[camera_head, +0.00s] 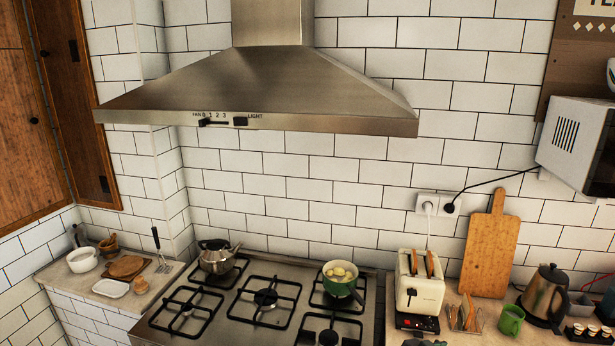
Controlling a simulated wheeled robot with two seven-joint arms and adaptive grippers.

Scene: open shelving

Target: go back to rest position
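Neither of my grippers can be made out in the head view. The gas stove (229,301) fills the lower middle. A metal kettle or pot (214,260) stands on its back left burner. A green pot (340,282) with several pale round things in it stands on the back right burner.
A steel range hood (262,87) overhangs the stove. At right are a cream toaster (420,284) with bread, a leaning cutting board (490,250), a green mug (511,320), a kettle (546,293) and a raised microwave (575,148). At left are a white pot (83,260) and wooden boards (127,266).

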